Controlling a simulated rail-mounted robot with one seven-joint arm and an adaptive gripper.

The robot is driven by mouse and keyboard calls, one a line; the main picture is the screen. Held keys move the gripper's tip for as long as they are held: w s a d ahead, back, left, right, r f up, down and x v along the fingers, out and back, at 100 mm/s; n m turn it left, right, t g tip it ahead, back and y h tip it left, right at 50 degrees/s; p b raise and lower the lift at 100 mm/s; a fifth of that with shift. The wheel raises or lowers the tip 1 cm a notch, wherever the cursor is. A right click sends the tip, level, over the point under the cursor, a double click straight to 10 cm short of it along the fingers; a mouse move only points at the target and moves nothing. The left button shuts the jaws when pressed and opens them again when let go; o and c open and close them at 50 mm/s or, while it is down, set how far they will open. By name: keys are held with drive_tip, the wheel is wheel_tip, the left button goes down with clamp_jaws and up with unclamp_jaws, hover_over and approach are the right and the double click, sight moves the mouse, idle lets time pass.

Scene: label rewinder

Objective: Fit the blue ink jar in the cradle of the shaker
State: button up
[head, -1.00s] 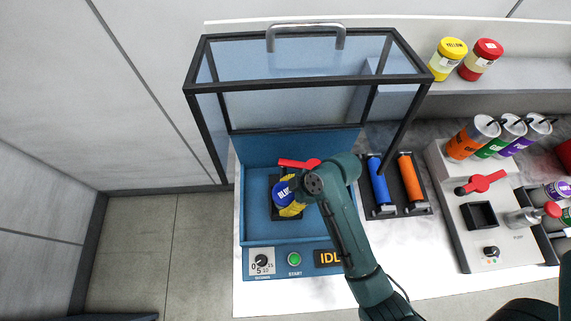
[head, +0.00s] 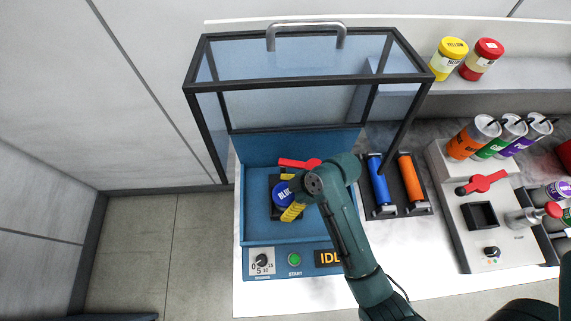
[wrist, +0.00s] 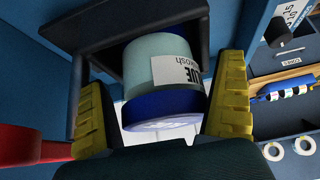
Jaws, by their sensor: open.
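The blue ink jar (head: 283,194), with a blue lid marked BLUE, sits in the dark cradle (head: 275,213) of the blue shaker (head: 256,228). In the wrist view, the jar (wrist: 170,68) has a pale body and white label, and its far end lies within the dark cradle frame (wrist: 85,55). My gripper (head: 290,194) is open around the jar. Its yellow fingers stand on either side, with gaps to the jar in the wrist view (wrist: 160,118). A red lever (head: 299,163) is behind the cradle. The jar's base and full seating are hidden.
The shaker's clear, black-framed hood (head: 300,95) is raised above the bay. The front panel has a dial (head: 262,261), a green start button (head: 294,259) and a display reading IDL, partly covered by my arm. Blue and orange rollers (head: 379,182) lie to the right.

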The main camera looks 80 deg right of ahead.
wheel_tip(320, 180, up, 10)
drive_tip(key=shift+r, duration=0.1)
idle(0.4)
